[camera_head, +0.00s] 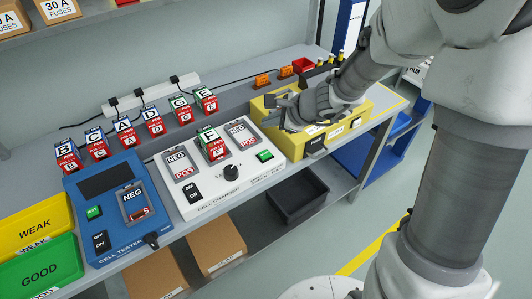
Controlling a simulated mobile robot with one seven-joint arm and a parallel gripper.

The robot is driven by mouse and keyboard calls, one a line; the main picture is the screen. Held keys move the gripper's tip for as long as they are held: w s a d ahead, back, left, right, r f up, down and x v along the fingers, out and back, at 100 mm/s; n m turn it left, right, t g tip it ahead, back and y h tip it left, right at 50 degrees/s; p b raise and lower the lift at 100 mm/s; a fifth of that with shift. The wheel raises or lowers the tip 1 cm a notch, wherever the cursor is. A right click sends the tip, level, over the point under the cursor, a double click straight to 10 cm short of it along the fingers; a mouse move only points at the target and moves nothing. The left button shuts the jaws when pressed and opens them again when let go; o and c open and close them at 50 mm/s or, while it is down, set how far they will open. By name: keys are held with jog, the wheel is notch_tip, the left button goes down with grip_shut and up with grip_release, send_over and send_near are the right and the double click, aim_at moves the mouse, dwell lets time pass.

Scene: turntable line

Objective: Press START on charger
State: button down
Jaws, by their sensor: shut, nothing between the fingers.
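The white cell charger (226,207) sits on the bench, centre of the view. A green button (264,155) is on its right side; its label is too small to read. A black dial (231,172) and an ON/OFF switch (190,193) are on its front part. A cell marked F (214,147) stands in its middle bay; the left and right bays look empty. My gripper (273,117) is above the left part of the yellow box, right of the charger and behind the green button. It is shut and empty; its fingertips are partly hard to make out.
A blue cell tester (77,187) stands left of the charger, with a cell in its bay. Several lettered cells (155,122) stand in a row behind. The yellow box (374,101) is close on the right. WEAK (30,215) and GOOD (60,262) bins are at left.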

jog(key=b, duration=0.7)
send_over(269, 155)
notch_tip(269, 155, down, 8)
jog(key=shift+r, duration=0.25)
jog(key=shift+f+b, duration=0.55)
jog(key=shift+f, duration=0.1)
dwell(1.1)
jog(key=shift+f+b, duration=0.4)
jog(key=shift+b, duration=0.2)
jog(key=shift+s+f+b, duration=0.1)
jog(key=shift+f+b, duration=0.4)
jog(key=shift+b, duration=0.1)
dwell(0.5)
dwell(0.3)
jog(key=shift+r+p, duration=0.7)
jog(key=shift+r, duration=0.2)
jog(key=shift+r, duration=0.15)
